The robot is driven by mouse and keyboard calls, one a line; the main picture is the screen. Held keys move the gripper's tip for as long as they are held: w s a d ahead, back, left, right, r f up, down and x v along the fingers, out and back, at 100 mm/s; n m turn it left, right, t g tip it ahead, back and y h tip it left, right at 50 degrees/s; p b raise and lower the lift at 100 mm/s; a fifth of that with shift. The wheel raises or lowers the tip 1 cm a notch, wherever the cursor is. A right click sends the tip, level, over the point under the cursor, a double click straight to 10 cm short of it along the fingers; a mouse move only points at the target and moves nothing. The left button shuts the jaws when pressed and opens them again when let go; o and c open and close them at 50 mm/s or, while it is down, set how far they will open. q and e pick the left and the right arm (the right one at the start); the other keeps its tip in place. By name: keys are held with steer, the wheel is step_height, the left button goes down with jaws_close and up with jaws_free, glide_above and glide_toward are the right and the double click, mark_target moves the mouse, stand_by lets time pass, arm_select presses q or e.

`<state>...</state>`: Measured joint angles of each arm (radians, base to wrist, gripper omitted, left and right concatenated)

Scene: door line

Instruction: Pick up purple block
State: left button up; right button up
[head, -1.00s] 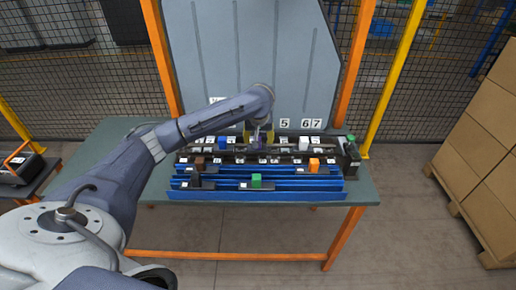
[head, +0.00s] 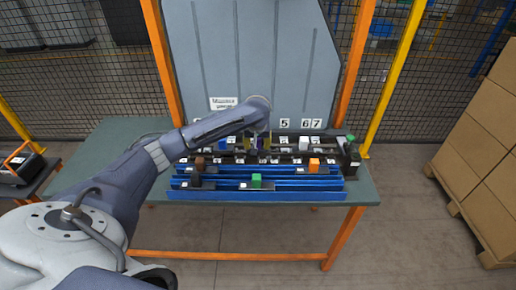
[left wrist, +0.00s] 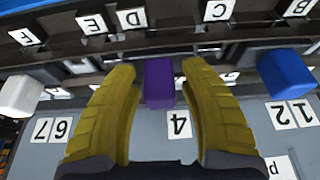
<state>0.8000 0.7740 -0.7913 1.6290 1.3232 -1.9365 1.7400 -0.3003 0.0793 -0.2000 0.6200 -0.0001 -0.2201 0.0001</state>
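The purple block (left wrist: 159,83) sits in the rack near the number 4 label (left wrist: 179,124) in the left wrist view. My left gripper (left wrist: 158,80) has its two yellow fingers on either side of the block, with a narrow gap showing on each side. In the head view the left gripper (head: 258,142) is down at the back row of the rack, and the purple block (head: 262,143) shows only in part between its fingers. My right gripper is in neither view.
A blue block (left wrist: 286,77) and a white block (left wrist: 20,96) stand in the same row, on opposite sides. Brown (head: 199,165), orange (head: 314,164) and green (head: 256,181) blocks stand on nearer rows. A grey panel (head: 250,50) rises behind the table.

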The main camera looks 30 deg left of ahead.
arm_select(q)
jaws_close()
steer(key=shift+r, duration=0.2)
